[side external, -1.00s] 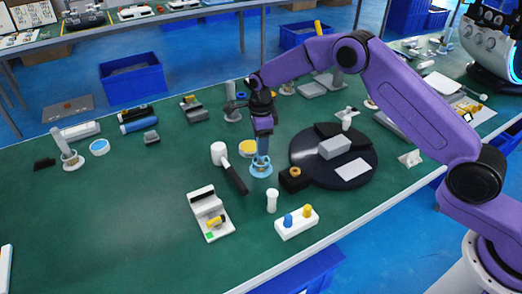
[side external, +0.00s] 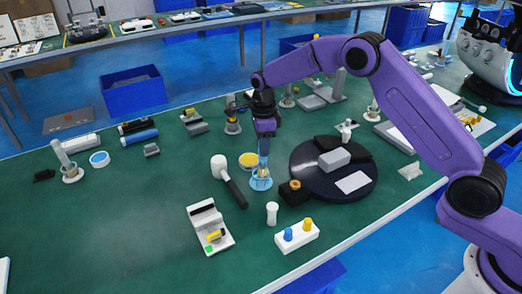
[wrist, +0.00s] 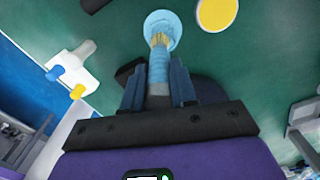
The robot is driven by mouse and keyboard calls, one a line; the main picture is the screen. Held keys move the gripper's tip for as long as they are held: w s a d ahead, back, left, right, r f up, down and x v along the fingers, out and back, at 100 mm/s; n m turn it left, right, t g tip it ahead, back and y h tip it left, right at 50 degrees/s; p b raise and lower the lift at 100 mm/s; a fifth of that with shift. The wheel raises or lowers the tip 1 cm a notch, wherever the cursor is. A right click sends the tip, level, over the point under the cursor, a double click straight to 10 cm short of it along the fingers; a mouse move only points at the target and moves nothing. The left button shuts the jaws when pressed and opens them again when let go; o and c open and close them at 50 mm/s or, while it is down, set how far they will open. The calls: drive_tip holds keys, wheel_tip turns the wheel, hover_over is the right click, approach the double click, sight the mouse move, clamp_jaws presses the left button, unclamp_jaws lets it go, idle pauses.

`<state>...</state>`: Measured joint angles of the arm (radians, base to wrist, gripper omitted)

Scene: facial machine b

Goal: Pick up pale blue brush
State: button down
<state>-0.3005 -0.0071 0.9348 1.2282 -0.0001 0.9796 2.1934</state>
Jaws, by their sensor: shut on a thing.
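The pale blue brush (wrist: 158,66) is upright between the fingers of my gripper (wrist: 158,88) in the wrist view. My gripper is shut on its handle. In the side view my gripper (side external: 264,136) points down with the brush (side external: 263,162) below it. The brush's yellowish bristle end is over or inside a round pale blue holder (side external: 261,184) on the green table. The wrist view also shows this holder (wrist: 162,22) beyond the bristles. I cannot tell whether the bristles touch it.
A black round base (side external: 310,180) with grey blocks is close on the right. A white cylinder (side external: 271,213) is in front.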

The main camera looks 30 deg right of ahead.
drive_tip(key=s+d+r, duration=0.4)
drive_tip(key=s+r, duration=0.5)
drive_tip(key=s, duration=0.3)
drive_tip(key=shift+s, duration=0.35)
drive_tip(key=c, duration=1.5)
unclamp_jaws()
clamp_jaws()
drive_tip(key=w+d+f+t+y, duration=0.1)
drive_tip(key=w+f+t+y, duration=0.15)
drive_tip(key=w, duration=0.75)
drive_tip(key=w+d+f+t+y, duration=0.1)
drive_tip(key=w+f+y, duration=0.2)
drive_tip(key=w, duration=0.7)
wheel_tip(320, 180, down, 6)
drive_tip(key=shift+w, duration=0.2)
